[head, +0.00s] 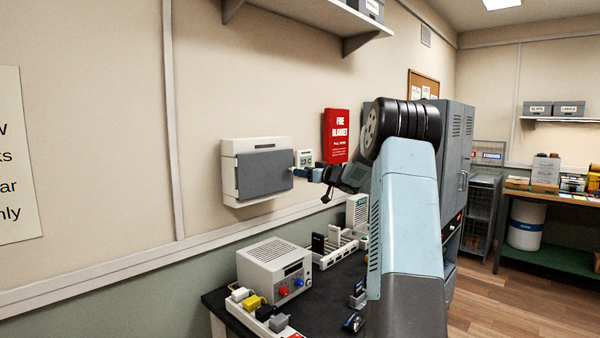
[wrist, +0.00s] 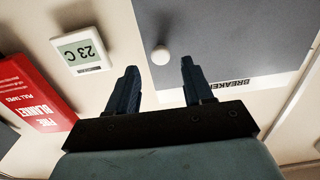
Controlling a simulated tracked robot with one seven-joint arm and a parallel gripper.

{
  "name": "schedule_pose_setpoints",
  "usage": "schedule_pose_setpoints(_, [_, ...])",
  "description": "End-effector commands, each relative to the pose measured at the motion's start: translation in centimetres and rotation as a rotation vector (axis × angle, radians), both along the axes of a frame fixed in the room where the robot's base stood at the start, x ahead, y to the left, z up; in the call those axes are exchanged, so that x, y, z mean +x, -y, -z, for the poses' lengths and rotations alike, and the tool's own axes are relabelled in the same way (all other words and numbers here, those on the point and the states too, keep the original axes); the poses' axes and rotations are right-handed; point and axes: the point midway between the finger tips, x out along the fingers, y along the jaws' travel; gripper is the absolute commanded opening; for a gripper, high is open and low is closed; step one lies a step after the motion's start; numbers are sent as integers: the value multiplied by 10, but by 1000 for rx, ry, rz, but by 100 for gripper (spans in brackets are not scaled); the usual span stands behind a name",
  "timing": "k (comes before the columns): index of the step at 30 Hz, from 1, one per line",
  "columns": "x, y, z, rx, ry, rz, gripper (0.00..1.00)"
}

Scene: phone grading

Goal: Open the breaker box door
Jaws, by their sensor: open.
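The breaker box (head: 256,145) is a white box on the wall with a grey door (head: 264,174), which looks shut. In the wrist view the grey door (wrist: 235,45) shows with part of its BREAKER label and a round white knob (wrist: 161,56). My gripper (head: 306,172) is at the door's right edge in the head view. In the wrist view my gripper (wrist: 160,75) is open, its two dark fingers apart, with the knob between and just beyond the fingertips. Nothing is held. Whether a finger touches the door cannot be told.
A thermostat (wrist: 83,49) reading 23 C and a red fire blanket case (head: 336,135) are on the wall right of the box. Below stands a dark bench (head: 330,285) with a power supply (head: 273,268) and small parts. A shelf (head: 310,18) hangs above.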

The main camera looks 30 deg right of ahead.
Motion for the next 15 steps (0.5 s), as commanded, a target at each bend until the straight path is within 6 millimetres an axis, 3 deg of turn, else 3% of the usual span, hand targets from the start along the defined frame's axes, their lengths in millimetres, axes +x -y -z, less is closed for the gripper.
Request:
schedule_pose_setpoints(6, [28,-10,0,0,0,-1,51])
schedule_pose_setpoints(15, [39,-14,0,1,0,1,51])
